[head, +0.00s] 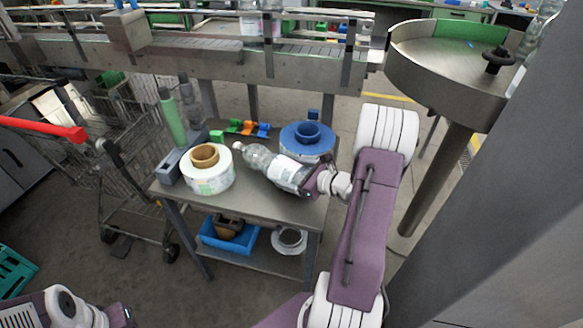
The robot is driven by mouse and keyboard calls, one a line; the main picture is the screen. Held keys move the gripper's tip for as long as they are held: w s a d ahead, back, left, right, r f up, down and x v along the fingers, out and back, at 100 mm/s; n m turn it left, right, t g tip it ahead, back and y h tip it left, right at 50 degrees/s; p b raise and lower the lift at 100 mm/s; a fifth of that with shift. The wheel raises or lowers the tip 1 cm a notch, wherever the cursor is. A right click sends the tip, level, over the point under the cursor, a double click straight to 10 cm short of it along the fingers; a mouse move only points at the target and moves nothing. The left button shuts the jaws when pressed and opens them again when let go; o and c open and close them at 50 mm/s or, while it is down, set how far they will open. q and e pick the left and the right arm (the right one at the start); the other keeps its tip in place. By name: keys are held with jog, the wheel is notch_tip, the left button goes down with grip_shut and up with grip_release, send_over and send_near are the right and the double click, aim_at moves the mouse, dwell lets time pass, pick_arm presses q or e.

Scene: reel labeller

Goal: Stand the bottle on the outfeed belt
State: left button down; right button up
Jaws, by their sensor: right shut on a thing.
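The clear bottle (276,168) with a white label is tilted almost flat over the small metal table, its neck toward the left. My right gripper (313,181) is shut on its base end. I cannot tell whether the bottle touches the table. The outfeed belt (190,50) seems to be the long conveyor running across the back, beyond the table. Another bottle-like item (262,22) stands at that conveyor, partly behind its rails. My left gripper (124,314) is at the lower left edge, far from the bottle; its jaws are too small to read.
The metal table (252,190) carries a white label reel (208,172), a blue reel (307,140), a green roller (172,118) and small coloured clips. A round steel turntable (445,62) stands at right. A wire cart (115,150) is at left. Rails edge the conveyor.

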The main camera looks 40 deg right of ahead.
jog(key=shift+w+d+f, duration=0.15)
jog(key=shift+w+f, duration=0.05)
jog(key=shift+f, duration=0.55)
jog(key=shift+s+r, duration=0.1)
jog(key=o, duration=2)
jog(key=shift+s, duration=0.1)
jog(key=shift+o, duration=0.2)
jog(key=v, duration=1.2)
jog(key=shift+p, duration=0.45)
